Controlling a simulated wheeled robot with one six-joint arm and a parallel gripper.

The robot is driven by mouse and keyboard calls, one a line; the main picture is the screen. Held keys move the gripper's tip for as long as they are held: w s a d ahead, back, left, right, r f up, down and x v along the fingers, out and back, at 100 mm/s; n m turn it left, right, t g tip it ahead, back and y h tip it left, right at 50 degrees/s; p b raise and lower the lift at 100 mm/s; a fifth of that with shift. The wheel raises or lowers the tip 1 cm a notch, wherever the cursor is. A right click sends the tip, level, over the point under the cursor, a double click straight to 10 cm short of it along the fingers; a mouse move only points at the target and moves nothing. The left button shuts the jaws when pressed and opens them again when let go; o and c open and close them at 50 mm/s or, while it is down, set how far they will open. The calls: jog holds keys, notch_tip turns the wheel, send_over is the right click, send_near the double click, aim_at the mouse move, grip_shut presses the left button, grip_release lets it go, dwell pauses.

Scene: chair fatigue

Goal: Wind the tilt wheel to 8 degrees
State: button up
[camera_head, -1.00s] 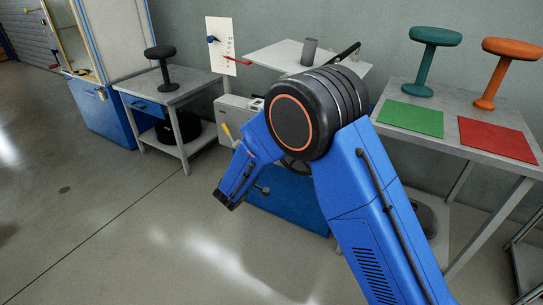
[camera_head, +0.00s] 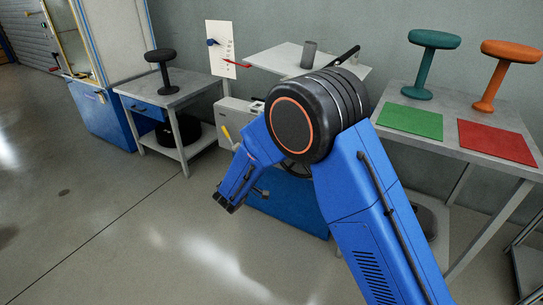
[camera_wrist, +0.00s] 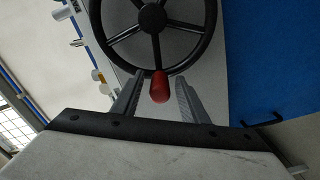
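The tilt wheel (camera_wrist: 152,18) is a black spoked handwheel with a red knob (camera_wrist: 160,86) on its rim, at the top of the wrist view. In the head view only part of the wheel (camera_head: 296,168) shows behind my arm. My gripper (camera_wrist: 157,90) is open, with one grey finger on each side of the red knob and gaps visible between them. The head view shows my gripper (camera_head: 228,203) low at the left of my arm. A white scale board (camera_head: 221,49) carries a blue pointer and a red pointer; its marks are too small to read.
A white tilted plate (camera_head: 282,58) holds a grey cylinder (camera_head: 308,54). A table at right bears a green mat (camera_head: 411,120), a red mat (camera_head: 497,141), a teal stool (camera_head: 425,67) and an orange stool (camera_head: 497,75). A black stool (camera_head: 161,70) stands at left. Open floor lies in front.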

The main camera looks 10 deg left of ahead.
jog(key=v, duration=1.7)
jog(key=shift+s, duration=0.15)
jog(key=shift+a, duration=0.1)
jog(key=shift+r, duration=0.1)
jog(key=s+d+r+m+g+h, duration=0.1)
jog(key=d+r+m+g+h, duration=0.3)
jog(key=d, duration=1.4)
jog(key=d+r+m+g, duration=0.1)
jog(key=d+r+g, duration=0.55)
jog(key=d, duration=1.15)
jog(key=s+d+r+m+g+y, duration=0.1)
jog(key=s+d+m+g+y, duration=0.45)
jog(key=s+d, duration=1.05)
jog(key=s+a+r+n+t+y, duration=0.1)
jog(key=s+t+y, duration=0.2)
jog(key=s, duration=0.6)
jog(key=shift+s+a+t+y, duration=0.15)
jog(key=shift+a+t+y, duration=0.2)
jog(key=shift+y, duration=0.5)
